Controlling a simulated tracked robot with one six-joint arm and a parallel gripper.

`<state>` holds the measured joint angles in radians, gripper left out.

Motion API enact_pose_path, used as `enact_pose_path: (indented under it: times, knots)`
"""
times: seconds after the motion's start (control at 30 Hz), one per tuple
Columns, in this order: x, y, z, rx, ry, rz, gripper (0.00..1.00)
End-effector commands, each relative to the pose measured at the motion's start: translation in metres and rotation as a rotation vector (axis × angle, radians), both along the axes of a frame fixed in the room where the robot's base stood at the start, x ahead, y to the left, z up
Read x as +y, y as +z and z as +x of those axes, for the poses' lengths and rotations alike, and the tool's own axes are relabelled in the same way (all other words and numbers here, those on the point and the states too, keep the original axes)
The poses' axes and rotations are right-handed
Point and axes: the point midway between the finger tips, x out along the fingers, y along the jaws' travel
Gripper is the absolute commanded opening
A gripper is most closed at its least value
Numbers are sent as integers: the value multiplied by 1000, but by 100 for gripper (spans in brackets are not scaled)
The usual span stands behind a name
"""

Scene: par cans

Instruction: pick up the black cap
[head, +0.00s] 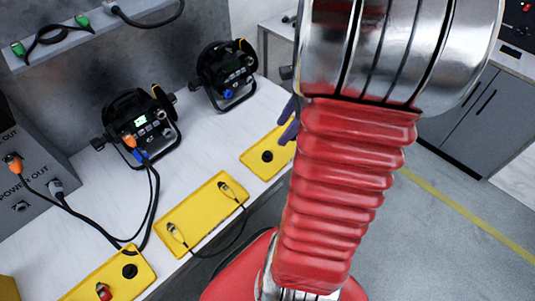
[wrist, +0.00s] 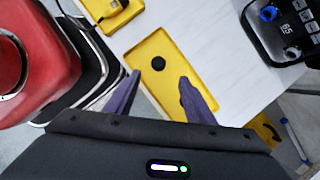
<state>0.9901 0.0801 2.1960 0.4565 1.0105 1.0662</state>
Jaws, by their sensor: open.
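A round black cap (head: 267,156) lies in the yellow tray (head: 253,164) on the bench, left of my gripper (head: 291,120) in the head view. In the wrist view the black cap (wrist: 158,63) lies on the tray (wrist: 170,45), a little beyond and between the fingertips. My gripper (wrist: 160,79) has purple fingers, spread apart with nothing held between them. The height of the fingertips above the cap is hard to tell. A second black cap (head: 129,271) lies in the yellow tray at lower left, beside a red-topped connector (head: 103,291).
A middle yellow tray (head: 206,213) holds a cable with two yellow connectors. Two black par cans (head: 140,127) (head: 227,75) stand behind the trays; the left one has cables plugged in. A grey power box (head: 32,185) stands at left.

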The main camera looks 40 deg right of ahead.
Motion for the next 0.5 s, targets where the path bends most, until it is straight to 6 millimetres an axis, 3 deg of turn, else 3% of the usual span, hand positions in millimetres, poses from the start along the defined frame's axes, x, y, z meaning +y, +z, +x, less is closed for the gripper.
enact_pose_path:
  times: [0.3,0.5]
  knots:
    - [14,-46,12,2,2,2,49]
    - [17,-57,16,0,1,-1,49]
